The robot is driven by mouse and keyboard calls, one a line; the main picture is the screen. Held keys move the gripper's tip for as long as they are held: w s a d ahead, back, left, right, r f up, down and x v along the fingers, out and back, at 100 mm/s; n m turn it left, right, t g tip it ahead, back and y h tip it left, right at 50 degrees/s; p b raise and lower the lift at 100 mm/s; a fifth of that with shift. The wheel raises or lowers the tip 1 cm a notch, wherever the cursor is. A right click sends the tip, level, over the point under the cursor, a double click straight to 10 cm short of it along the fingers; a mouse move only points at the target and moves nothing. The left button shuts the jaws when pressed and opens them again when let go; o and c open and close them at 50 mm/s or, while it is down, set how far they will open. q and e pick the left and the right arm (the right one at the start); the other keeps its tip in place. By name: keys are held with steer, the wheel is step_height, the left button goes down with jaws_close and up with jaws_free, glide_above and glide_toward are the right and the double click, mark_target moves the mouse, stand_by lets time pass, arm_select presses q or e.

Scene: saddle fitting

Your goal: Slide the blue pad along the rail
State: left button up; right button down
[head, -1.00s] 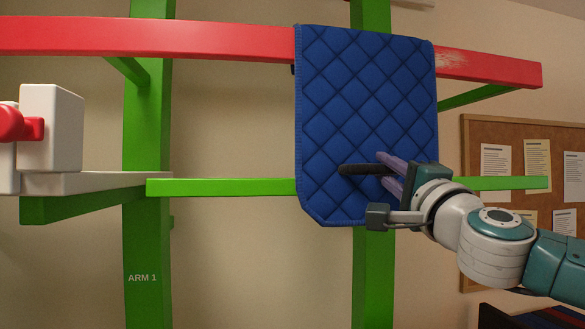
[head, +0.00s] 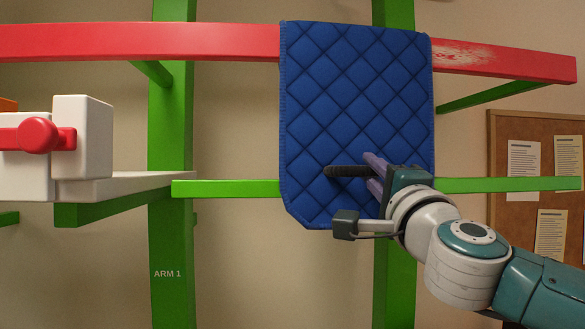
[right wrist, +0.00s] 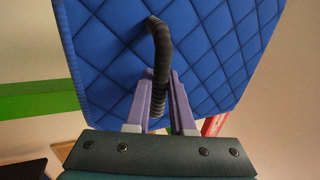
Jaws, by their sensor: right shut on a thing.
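The blue quilted pad (head: 355,95) hangs over the red rail (head: 150,42) in the head view, its front face down past the green bar. A dark handle (head: 345,171) sits on the pad's lower part. My right gripper (head: 372,170) is shut on this handle. The right wrist view shows the purple fingers (right wrist: 160,95) closed around the curved dark handle (right wrist: 161,45), with the blue pad (right wrist: 215,50) behind. The pad's back side and the rail behind it are hidden. My left gripper is not in view.
A scuffed patch (head: 460,54) marks the rail right of the pad. A green upright labelled ARM 1 (head: 170,240) and a green crossbar (head: 230,188) stand behind. A white fixture with a red knob (head: 40,135) is at left. A corkboard (head: 515,210) hangs at right.

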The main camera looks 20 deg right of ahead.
mark_target(339, 168)
steer(key=shift+w+a+r+p, duration=0.1)
steer(key=shift+w+a+p, duration=0.15)
steer(key=shift+a, duration=0.95)
steer(key=shift+w+a+p, duration=0.15)
steer(key=shift+w+a, duration=0.15)
steer(key=shift+a, duration=0.9)
steer(key=shift+w+a, duration=0.15)
steer(key=shift+a, duration=0.5)
steer(key=shift+w+a, duration=0.15)
steer(key=shift+a, duration=0.5)
steer(key=shift+w+a, duration=0.2)
steer(key=shift+a, duration=0.6)
steer(key=shift+w+a, duration=0.2)
steer(key=shift+a, duration=0.55)
steer(key=w+a+b, duration=0.2)
steer(key=a+b, duration=0.1)
steer(key=a, duration=0.5)
steer(key=shift+b, duration=0.3)
steer(key=shift+a, duration=0.15)
steer(key=c, duration=0.8)
jaws_free()
steer(key=shift+o, duration=0.6)
